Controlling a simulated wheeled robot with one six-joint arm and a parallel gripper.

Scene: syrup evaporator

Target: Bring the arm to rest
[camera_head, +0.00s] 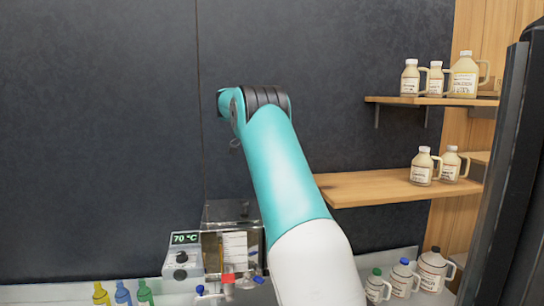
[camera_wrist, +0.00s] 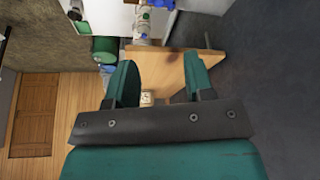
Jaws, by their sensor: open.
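My gripper (camera_wrist: 156,88) shows in the wrist view with its two dark green fingers spread apart. It is open, and nothing is held between the fingers. Beyond the fingers is a wooden shelf (camera_wrist: 174,66) with a small pale container partly visible in the gap. In the head view my teal and white arm rises from the bottom middle and bends to the left at its top. My gripper itself cannot be made out in the head view.
The evaporator (camera_head: 232,246) with a 70 °C display (camera_head: 185,239) stands left of my arm. A lower shelf (camera_head: 372,188) and an upper shelf (camera_head: 430,101) on the right hold syrup jugs. More jugs (camera_head: 402,278) stand below. Coloured bottles (camera_head: 123,294) stand bottom left. The dark wall (camera_head: 100,130) is bare.

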